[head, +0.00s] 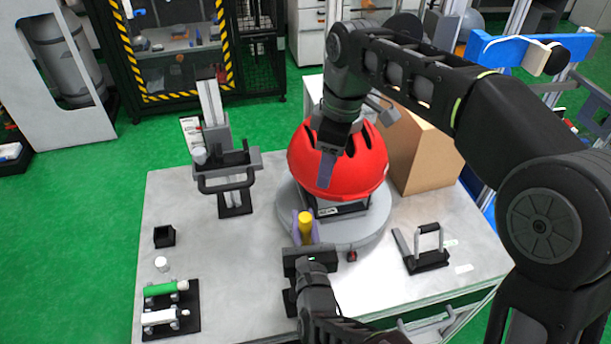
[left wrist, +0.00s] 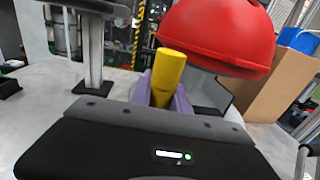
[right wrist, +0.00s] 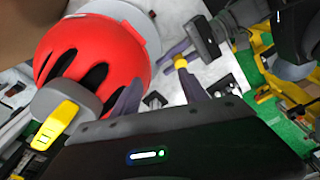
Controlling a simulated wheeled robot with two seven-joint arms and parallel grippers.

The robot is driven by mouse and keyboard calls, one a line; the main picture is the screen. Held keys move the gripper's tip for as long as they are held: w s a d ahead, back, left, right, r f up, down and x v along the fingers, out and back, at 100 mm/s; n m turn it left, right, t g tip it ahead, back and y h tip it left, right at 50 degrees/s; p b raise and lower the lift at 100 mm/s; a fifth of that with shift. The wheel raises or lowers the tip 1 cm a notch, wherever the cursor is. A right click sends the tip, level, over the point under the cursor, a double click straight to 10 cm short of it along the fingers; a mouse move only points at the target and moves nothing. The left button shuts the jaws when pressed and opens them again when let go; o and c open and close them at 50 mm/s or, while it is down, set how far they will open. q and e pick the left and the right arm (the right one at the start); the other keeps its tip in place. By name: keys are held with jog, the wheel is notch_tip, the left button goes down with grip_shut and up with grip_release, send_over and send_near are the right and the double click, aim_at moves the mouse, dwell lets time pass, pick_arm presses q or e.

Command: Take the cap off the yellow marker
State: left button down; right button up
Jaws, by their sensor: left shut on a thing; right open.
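The yellow marker (head: 306,222) stands roughly upright in my left gripper (head: 305,236), which is shut on it above the front of the table. In the left wrist view, the marker (left wrist: 168,70) rises from between the purple fingers, its upper part wider than the part below. Its lower end is hidden by the gripper. My right gripper (head: 327,176) is above and behind it, in front of the red helmet. In the right wrist view, its fingers (right wrist: 160,72) are spread and empty, with the marker (right wrist: 180,62) beyond them, apart.
The red helmet (head: 350,160) sits on a round grey base (head: 375,222), close behind the marker. A cardboard box (head: 425,150) is at the back right. At the left are a black rack (head: 188,321) with a green marker (head: 160,289), a white cap (head: 161,264) and a small black box (head: 165,237).

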aim_at(306, 217)
jog(key=s+a+n, duration=0.1)
jog(key=s+a, duration=0.1)
jog(key=s+a+n+h, duration=0.1)
jog(key=a, duration=0.1)
jog(key=shift+s+f, duration=0.2)
jog(key=shift+s, duration=0.2)
jog(key=shift+f, duration=0.15)
notch_tip(306, 217, down, 12)
jog(key=shift+r, duration=0.1)
jog(key=shift+c, duration=0.4)
grip_shut()
jog(key=shift+r, duration=0.2)
dwell(1.3)
